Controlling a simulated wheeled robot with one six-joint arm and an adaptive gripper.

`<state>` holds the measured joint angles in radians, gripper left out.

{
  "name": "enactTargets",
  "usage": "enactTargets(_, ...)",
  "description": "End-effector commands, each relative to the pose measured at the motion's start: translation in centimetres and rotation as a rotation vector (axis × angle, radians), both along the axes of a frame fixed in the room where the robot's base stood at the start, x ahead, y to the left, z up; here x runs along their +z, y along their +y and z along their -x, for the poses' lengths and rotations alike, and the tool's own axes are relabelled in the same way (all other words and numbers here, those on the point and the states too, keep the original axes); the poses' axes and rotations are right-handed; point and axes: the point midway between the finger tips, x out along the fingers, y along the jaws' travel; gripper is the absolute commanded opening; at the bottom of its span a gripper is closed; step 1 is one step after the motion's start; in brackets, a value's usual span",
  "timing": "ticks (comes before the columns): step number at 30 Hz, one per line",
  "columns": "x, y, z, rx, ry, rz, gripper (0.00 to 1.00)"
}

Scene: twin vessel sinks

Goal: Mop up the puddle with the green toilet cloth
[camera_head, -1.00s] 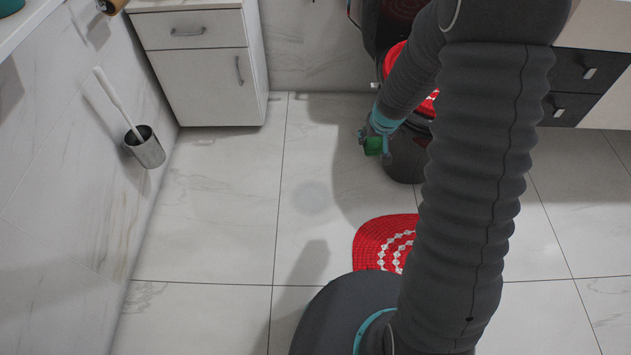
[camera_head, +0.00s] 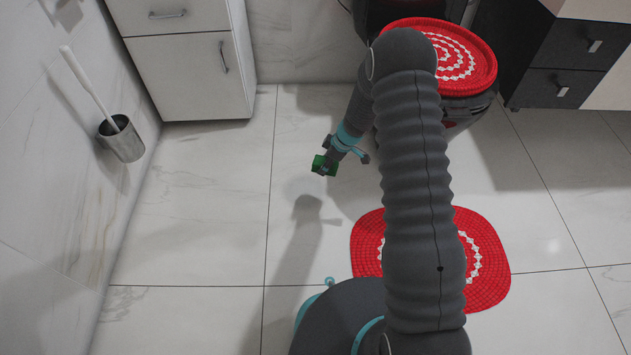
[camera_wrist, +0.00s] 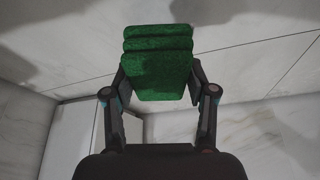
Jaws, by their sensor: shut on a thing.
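The green cloth (camera_head: 324,166) is folded and held between the fingers of my gripper (camera_head: 330,160), above the floor. In the wrist view the green cloth (camera_wrist: 157,62) shows as a thick folded pad, with the fingers of my gripper (camera_wrist: 157,85) shut on its two sides. The puddle (camera_head: 299,187) is a faint pale patch on the floor tiles, close below the cloth in the head view and partly overlapped by my arm's shadow. The cloth appears apart from the floor.
A red and white mat (camera_head: 488,260) lies right of the puddle. The toilet with a red lid cover (camera_head: 480,55) stands behind my arm. A white cabinet (camera_head: 185,75) is at the back left, and a toilet brush holder (camera_head: 122,140) is on the left wall. The floor left of the puddle is clear.

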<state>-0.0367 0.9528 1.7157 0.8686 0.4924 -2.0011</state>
Motion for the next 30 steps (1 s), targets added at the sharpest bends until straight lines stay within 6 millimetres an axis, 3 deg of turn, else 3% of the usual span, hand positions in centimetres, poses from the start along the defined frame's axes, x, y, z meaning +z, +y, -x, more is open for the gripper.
enactTargets(1,-2.6,1.0,-0.3,0.076,0.001,0.001,0.28)
enactTargets(6,-6.0,2.9,-0.8,0.253,-0.001,0.0,0.28)
enactTargets(30,-10.2,3.4,-1.0,0.311,-0.001,0.001,0.28)
